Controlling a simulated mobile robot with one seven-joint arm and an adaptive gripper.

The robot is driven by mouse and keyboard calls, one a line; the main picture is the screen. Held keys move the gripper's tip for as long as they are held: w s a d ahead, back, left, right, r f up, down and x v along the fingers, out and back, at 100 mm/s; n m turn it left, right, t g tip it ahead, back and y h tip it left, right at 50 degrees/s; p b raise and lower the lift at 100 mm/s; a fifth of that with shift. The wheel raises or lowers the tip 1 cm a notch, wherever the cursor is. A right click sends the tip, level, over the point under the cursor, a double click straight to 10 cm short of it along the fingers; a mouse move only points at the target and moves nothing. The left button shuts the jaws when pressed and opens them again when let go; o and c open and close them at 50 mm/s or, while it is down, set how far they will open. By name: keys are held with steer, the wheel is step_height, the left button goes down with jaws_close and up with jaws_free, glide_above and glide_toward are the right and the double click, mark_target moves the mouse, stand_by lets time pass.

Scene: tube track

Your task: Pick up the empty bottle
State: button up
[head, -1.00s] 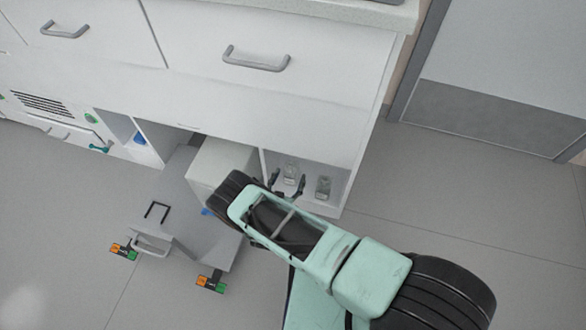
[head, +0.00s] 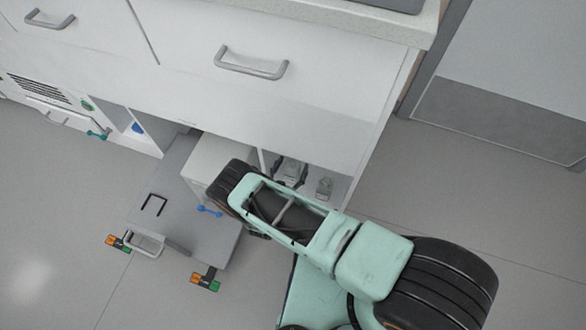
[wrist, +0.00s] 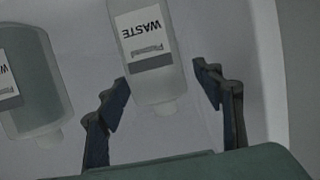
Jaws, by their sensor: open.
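In the wrist view a pale, clear-looking bottle (wrist: 150,50) with a "WASTE" label lies between the fingers of my gripper (wrist: 164,84). The fingers are open, one on each side of its neck end, with visible gaps. Its far end is cut off by the frame. A second "WASTE" bottle (wrist: 36,85), greyer and darker inside, is to the left, outside the fingers. In the head view, my gripper reaches into the low cabinet bay at the first bottle (head: 291,171), partly hidden by the fingers. The second bottle (head: 324,188) stands to its right.
The white cabinet (head: 330,125) and counter overhang the bay, with a side wall close at the right. A grey wheeled cart (head: 175,205) and a white box (head: 218,165) stand left of my arm. The floor (head: 480,230) at the right is clear.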

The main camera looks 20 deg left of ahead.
steer(key=c, duration=1.2)
steer(key=shift+r, duration=0.1)
